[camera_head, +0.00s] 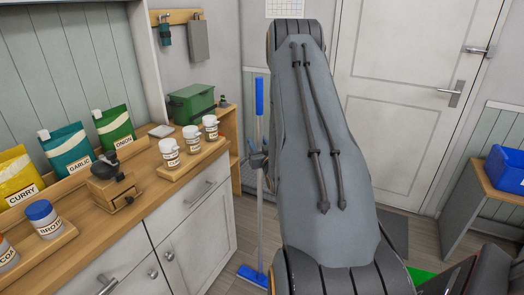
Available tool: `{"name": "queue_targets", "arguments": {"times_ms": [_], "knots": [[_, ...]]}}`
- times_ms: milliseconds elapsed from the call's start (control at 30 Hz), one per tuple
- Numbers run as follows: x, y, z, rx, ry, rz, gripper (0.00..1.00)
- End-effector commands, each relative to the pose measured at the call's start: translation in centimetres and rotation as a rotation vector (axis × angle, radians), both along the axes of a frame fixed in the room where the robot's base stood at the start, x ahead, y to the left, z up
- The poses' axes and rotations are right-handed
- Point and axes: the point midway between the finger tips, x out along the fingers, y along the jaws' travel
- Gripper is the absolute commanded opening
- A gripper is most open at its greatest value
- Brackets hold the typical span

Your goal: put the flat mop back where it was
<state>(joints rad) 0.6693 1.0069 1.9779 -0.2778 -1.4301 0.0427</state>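The flat mop (261,205) stands upright just left of my arm, near the end of the counter. It has a blue grip at the top, a thin grey pole and a blue head at floor level, partly hidden by my arm. My gripper (259,160) shows only as a small dark piece across the pole at mid-height. It appears closed around the pole. The rest of the gripper and wrist is hidden behind my large grey arm link. Whether the head touches the floor is hard to tell.
A wooden counter (140,190) on the left holds several spice pouches, jars and a grinder. A green box (191,103) stands beyond it. A wall rack (178,17) hangs above. A blue bin (506,168) sits on a right-hand bench. A white door (402,85) is behind my arm.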

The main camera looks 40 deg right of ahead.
Motion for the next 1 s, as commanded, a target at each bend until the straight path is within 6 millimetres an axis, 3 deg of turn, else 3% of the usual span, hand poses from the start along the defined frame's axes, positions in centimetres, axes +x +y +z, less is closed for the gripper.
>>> {"name": "queue_targets", "arguments": {"times_ms": [400, 600, 833, 1000], "knots": [[-7.5, 3.0, -0.4, 0.002, 0.001, -0.003, 0.37], [-9.9, 4.0, -0.3, 0.001, 0.002, -0.002, 0.37], [-10.5, 4.6, -0.2, 0.002, 0.005, 0.002, 0.37], [-8.4, 6.8, -0.3, 0.023, 0.109, 0.039, 0.37]]}}
